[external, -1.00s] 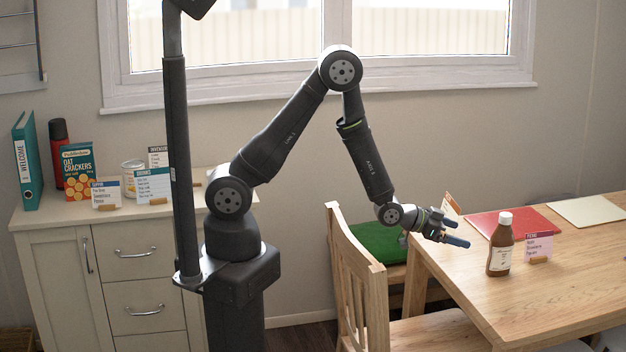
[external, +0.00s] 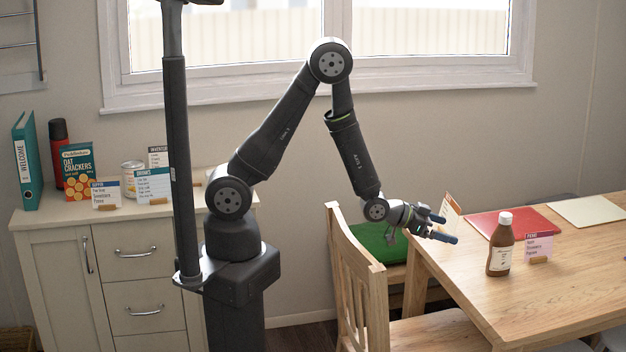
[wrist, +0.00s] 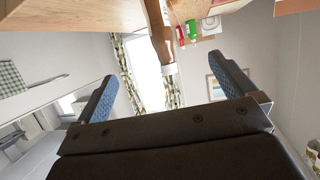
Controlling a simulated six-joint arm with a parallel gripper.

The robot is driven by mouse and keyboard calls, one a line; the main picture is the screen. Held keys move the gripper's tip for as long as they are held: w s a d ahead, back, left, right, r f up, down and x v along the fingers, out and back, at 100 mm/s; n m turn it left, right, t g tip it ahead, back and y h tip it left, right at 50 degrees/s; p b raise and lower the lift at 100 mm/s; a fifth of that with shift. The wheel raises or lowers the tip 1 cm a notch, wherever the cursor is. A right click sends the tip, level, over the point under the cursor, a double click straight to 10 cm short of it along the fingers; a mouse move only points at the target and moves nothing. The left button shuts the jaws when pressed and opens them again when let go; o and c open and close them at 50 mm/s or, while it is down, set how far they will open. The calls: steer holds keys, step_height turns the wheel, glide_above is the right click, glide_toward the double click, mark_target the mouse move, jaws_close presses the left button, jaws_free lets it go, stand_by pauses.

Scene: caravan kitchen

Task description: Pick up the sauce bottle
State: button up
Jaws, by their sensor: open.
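The sauce bottle (external: 500,246) is brown with a white cap and a pale label. It stands upright on the wooden table (external: 560,290), near its left edge. In the wrist view the picture is upside down, and the bottle (wrist: 159,30) shows cap downward, beyond and between my fingers. My gripper (external: 448,228) is open and empty, to the left of the bottle with a gap between them. Its two blue fingertips also show in the wrist view (wrist: 167,85). Nothing hides the bottle in the external view.
A small card in a wooden stand (external: 538,249) is close to the bottle's right. Another card (external: 449,212) stands behind my gripper. A red mat (external: 499,222) and a cream mat (external: 586,210) lie farther back.

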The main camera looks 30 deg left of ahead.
steer(key=c, duration=0.8)
steer(key=n+g+y, duration=0.2)
steer(key=g+y, duration=0.2)
steer(key=y, duration=0.3)
glide_toward(502, 215)
steer(key=x, duration=1.2)
steer(key=shift+w+d+f, duration=0.15)
steer(key=shift+f, duration=0.1)
